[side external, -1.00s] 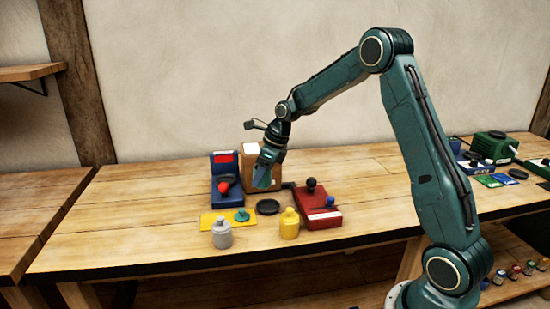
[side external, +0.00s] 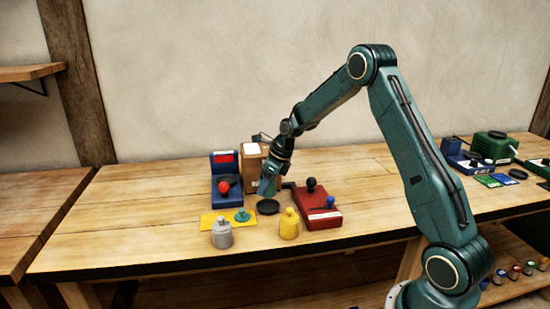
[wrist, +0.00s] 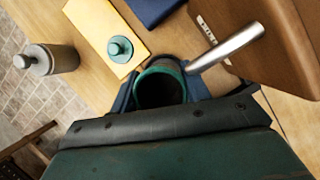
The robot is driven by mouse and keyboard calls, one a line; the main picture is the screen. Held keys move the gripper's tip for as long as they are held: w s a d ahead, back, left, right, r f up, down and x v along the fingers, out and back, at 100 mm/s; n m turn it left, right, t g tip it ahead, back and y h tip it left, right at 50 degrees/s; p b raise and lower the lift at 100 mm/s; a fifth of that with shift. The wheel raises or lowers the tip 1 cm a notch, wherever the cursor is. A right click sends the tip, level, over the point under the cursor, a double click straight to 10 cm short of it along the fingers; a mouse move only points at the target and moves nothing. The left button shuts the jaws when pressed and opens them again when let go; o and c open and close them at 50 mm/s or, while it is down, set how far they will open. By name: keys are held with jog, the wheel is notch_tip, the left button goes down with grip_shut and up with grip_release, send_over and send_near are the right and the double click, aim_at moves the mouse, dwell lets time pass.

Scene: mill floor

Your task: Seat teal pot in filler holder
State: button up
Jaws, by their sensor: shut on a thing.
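My gripper (side external: 267,190) points down over the bench, just behind a round black dish (side external: 267,207). In the wrist view my gripper (wrist: 161,92) is shut on the teal pot (wrist: 158,70), with a blue finger on each side. The pot's teal rim and dark, open inside face the camera. A silver tube (wrist: 228,48) reaches from the right towards the pot's rim; whether they touch I cannot tell. In the side view the pot is hard to separate from the fingers. I cannot tell for certain which thing is the filler holder.
In front are a yellow mat (side external: 213,220) with a teal knobbed disc (side external: 242,215), a grey bottle (side external: 222,235) and a yellow bottle (side external: 289,224).

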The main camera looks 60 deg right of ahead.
aim_at(266, 196)
jog(key=shift+f, duration=2.1)
jog(key=shift+f, duration=0.5)
jog(key=o, duration=1.1)
jog(key=shift+s+r, duration=0.1)
jog(key=shift+v, duration=5.35)
